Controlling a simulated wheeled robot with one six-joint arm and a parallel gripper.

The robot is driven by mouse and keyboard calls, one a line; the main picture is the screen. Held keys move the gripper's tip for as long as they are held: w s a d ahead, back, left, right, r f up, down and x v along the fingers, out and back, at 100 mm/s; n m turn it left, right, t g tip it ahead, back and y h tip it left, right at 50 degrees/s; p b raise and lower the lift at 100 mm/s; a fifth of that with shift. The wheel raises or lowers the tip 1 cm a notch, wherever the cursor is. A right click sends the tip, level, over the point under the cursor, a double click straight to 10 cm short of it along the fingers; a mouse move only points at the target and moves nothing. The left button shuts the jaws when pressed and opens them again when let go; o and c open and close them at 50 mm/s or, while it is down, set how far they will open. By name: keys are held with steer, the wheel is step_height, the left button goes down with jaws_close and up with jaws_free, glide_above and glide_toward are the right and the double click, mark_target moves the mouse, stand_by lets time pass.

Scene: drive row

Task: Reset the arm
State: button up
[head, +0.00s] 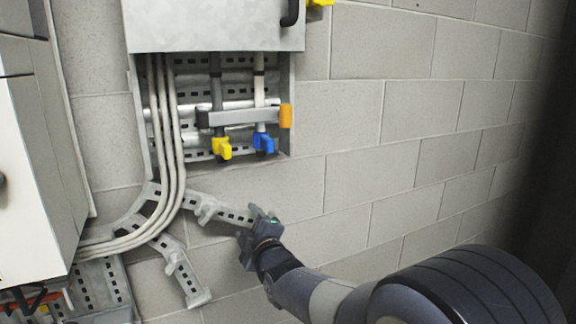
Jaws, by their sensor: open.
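My gripper (254,231) is in the lower middle of the head view, at the end of my dark arm, which reaches in from the lower right. It is open, and I see nothing between its fingers. It appears in front of the end of a perforated metal bracket (222,211); I cannot tell whether they touch. Part of the gripper is dark and hard to make out.
A grey metal box (214,26) hangs on the block wall (400,109). Below it are a yellow connector (221,148), a blue connector (263,144) and an orange-ended bar (286,116). Pale cables (165,150) curve left toward a white cabinet (35,170). The wall at right is bare.

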mark_target(243, 223)
steer(key=v, duration=0.5)
steer(key=p+x, duration=0.1)
steer(key=x, duration=0.9)
steer(key=shift+w+a+p, duration=0.15)
steer(key=shift+w+p, duration=0.2)
steer(key=shift+p, duration=0.05)
steer(key=shift+w+a+p, duration=0.1)
steer(key=shift+a+p, duration=0.05)
steer(key=shift+p, duration=0.3)
steer(key=shift+a+f+m+p, duration=0.15)
steer(key=shift+f+m+p, duration=0.25)
steer(key=shift+m, duration=0.3)
steer(key=shift+f, duration=0.1)
